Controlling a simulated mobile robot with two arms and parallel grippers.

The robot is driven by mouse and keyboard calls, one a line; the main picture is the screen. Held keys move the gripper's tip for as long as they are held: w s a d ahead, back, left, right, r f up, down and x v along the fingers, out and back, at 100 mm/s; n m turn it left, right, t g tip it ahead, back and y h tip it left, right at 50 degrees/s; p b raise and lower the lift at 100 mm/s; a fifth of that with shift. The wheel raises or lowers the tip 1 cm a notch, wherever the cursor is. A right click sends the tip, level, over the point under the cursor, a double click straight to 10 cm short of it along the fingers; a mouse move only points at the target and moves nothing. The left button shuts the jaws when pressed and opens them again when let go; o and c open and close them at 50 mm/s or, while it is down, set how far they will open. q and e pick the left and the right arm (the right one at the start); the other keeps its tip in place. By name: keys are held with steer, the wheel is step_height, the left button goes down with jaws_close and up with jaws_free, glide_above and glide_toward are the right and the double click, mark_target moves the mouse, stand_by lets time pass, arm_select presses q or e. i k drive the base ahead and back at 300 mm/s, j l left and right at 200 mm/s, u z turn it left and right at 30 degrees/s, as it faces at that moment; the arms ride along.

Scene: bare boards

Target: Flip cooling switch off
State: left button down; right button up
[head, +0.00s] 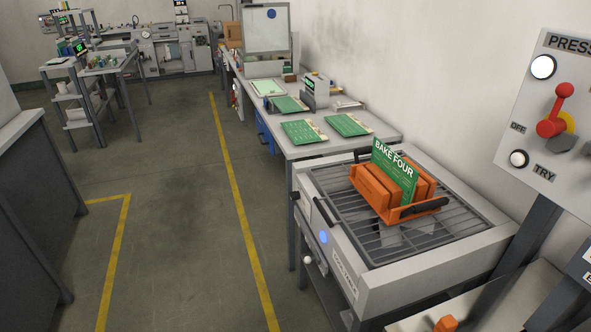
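A grey machine with a wire rack top (455,235) stands at the right. Its front face carries a lit blue round lamp (323,237) and a small white-tipped knob or lever (308,259) below and left of the lamp. A pale label plate (345,276) sits beside them, its text too small to read surely. This may be the cooling switch; I cannot tell its position. Neither of my grippers shows in the head view.
An orange tray (359,182) with orange blocks and a green "BAKE FOUR" card (396,168) rests on the rack. A panel (562,70) marked PRESS has a red lever (556,111). A workbench (312,150) with green boards stands behind. The floor (180,225) left of the machine is clear.

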mark_target(294, 195)
steer(key=i+j+z, duration=0.25)
steer(key=i+j, duration=0.4)
steer(key=i, duration=0.3)
steer(key=i+j+z, duration=0.25)
steer(key=i+j, duration=0.55)
